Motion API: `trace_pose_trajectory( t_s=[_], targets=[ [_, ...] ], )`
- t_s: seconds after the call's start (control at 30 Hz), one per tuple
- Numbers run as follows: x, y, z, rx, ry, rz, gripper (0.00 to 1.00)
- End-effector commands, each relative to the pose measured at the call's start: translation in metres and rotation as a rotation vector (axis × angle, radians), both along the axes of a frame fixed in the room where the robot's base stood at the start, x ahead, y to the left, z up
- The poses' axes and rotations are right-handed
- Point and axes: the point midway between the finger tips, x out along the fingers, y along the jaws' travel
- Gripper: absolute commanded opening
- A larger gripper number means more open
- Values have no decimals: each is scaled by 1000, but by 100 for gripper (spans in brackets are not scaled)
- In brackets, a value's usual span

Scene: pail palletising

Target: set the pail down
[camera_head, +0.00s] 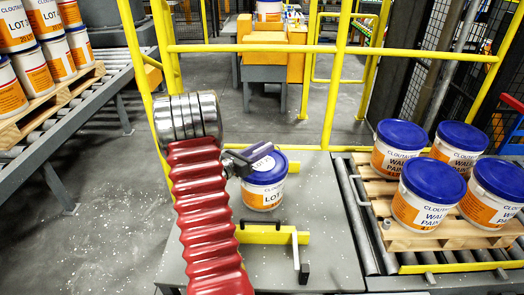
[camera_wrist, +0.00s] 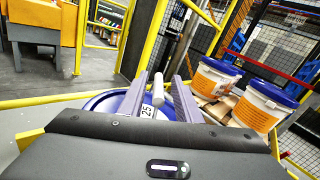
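A white pail with a blue lid and an orange label (camera_head: 264,190) is at the grey worktop, beside a yellow bracket. I cannot tell for certain whether its base touches the surface. My gripper (camera_head: 250,158) is at the pail's lid, coming from the left. In the wrist view, the blue lid (camera_wrist: 100,103) shows below my gripper (camera_wrist: 160,82), with a white label reading 25. The two grey fingers stand apart on either side of a light, rod-like grip (camera_wrist: 158,92), with a visible gap on each side. The gripper hides much of the lid.
A wooden pallet (camera_head: 432,240) with several blue-lidded pails (camera_head: 431,193) stands on rollers at right. More pails (camera_head: 38,70) sit on a pallet on the left conveyor (camera_head: 70,120). Yellow rails (camera_head: 335,75) run behind the worktop (camera_head: 330,225). A yellow bracket (camera_head: 262,236) lies in front of the pail.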

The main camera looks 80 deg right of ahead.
Motion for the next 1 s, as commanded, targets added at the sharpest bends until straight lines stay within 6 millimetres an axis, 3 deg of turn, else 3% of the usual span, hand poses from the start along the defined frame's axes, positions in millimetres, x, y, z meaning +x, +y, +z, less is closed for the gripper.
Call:
trace_pose_trajectory(
  t_s=[0.17, 0.7, 1.0],
  targets=[
    [10, 13, 0, 1, 0, 4, 30],
    [56, 87, 0, 0, 0, 4, 30],
    [64, 102, 0, 1, 1, 1, 30]
  ],
)
